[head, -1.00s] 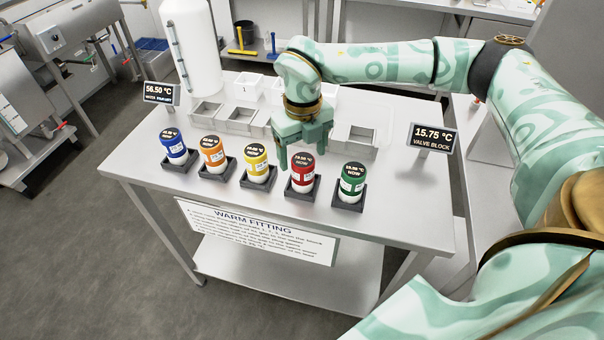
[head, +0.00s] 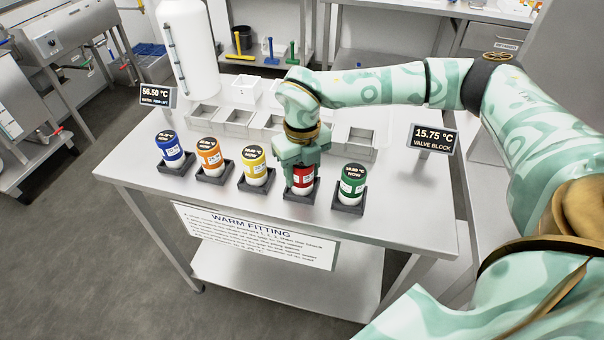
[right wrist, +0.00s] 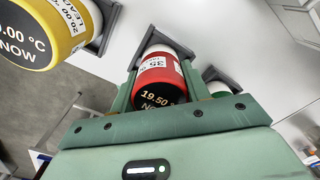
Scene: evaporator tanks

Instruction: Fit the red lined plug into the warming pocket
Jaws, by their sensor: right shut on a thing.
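The red plug (head: 302,182) has a red body, a white band with a label and a dark top; it stands in a dark square holder near the table's front edge. My right gripper (head: 303,176) has come down over it, a finger on either side, and is shut on it. In the right wrist view the red plug (right wrist: 160,75) sits between the fingers, its top reading 19.50 °C, its base still in the holder (right wrist: 168,38). A row of square metal pockets (head: 239,124) lies behind the plugs, partly hidden by my arm; I cannot tell which is the warming pocket. My left gripper is out of view.
A green plug (head: 352,183) stands close to the right; yellow (head: 255,165), orange (head: 209,154) and blue (head: 169,150) plugs stand to the left. Displays read 56.50 °C (head: 157,97) and 15.75 °C (head: 434,139). A white tank (head: 187,50) stands at the back left.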

